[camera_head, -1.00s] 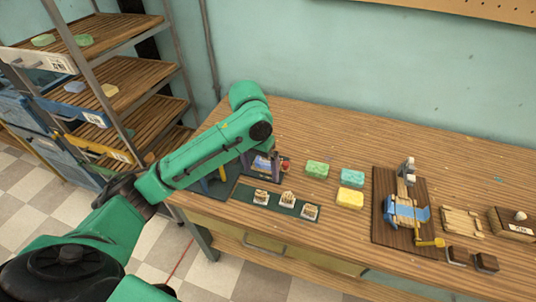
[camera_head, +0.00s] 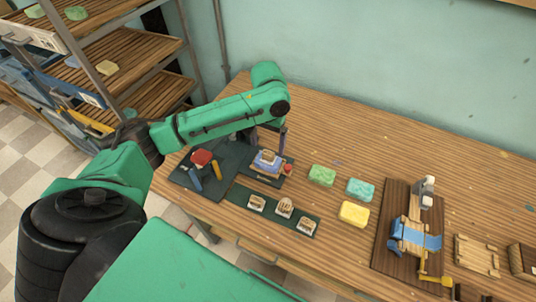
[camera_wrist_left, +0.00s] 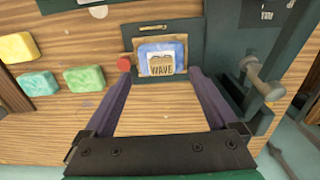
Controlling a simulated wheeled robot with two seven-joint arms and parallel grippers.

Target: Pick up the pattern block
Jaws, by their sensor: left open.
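A small tan block marked WAVE (camera_wrist_left: 161,65) sits against a blue piece (camera_wrist_left: 150,51) in a wooden frame on a dark plate. The blue piece also shows on the plate in the head view (camera_head: 268,159). Several small light blocks (camera_head: 285,207) stand in a row on a dark green mat (camera_head: 243,191); I cannot tell which block the task means. My left gripper (camera_head: 268,142) is above the dark plate, open and empty. In the wrist view its fingers (camera_wrist_left: 161,76) point toward the WAVE block from either side, with bare wood between them. My right gripper is not in view.
A dark mat with a red-topped fixture (camera_head: 201,157) lies left of the plate. Green (camera_head: 322,174), teal (camera_head: 360,189) and yellow (camera_head: 354,212) soap bars lie to the right. A brown board (camera_head: 385,258) with a blue-banded device stands farther right. Shelves (camera_head: 140,62) stand at left.

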